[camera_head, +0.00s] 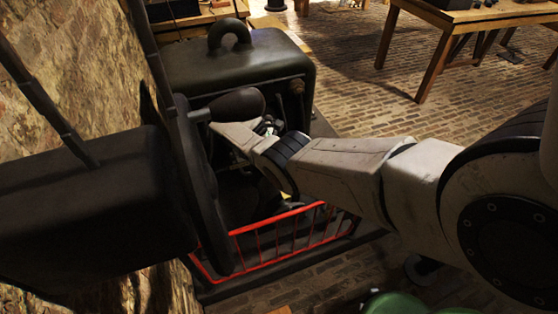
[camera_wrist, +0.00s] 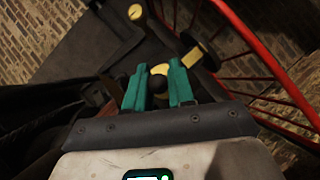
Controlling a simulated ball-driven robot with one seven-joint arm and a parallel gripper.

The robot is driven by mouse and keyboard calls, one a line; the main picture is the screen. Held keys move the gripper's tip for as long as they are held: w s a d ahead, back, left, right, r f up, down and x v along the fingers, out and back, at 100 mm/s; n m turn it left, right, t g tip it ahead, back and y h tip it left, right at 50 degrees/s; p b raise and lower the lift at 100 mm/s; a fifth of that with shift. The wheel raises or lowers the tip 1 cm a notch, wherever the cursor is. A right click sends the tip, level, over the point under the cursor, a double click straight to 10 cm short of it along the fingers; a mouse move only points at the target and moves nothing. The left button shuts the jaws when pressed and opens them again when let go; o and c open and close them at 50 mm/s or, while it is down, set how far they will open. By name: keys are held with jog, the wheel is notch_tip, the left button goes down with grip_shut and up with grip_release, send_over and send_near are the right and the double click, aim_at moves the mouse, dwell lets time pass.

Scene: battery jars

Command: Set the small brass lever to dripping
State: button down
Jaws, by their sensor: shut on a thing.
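In the wrist view, my gripper (camera_wrist: 160,84) has two teal fingers closed around a dark round knob (camera_wrist: 158,85). I cannot tell for sure whether the knob belongs to the small brass lever, and no setting marks are readable. A round brass disc (camera_wrist: 135,12) shows farther up. In the head view, my arm reaches in from the right to the dark machine (camera_head: 240,62), and my gripper there is mostly hidden by my own wrist.
A large dark wheel (camera_head: 200,190) with a crank handle (camera_head: 238,104) stands left of my gripper. A red railing (camera_head: 290,238) runs below my arm and shows at right in the wrist view. A wooden table (camera_head: 470,18) stands far off; the brick floor between is open.

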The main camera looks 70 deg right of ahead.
dwell(0.3)
jog(key=c, duration=1.1)
grip_release()
jog(key=shift+w, duration=0.1)
jog(key=v, duration=1)
jog(key=shift+w+r, duration=0.25)
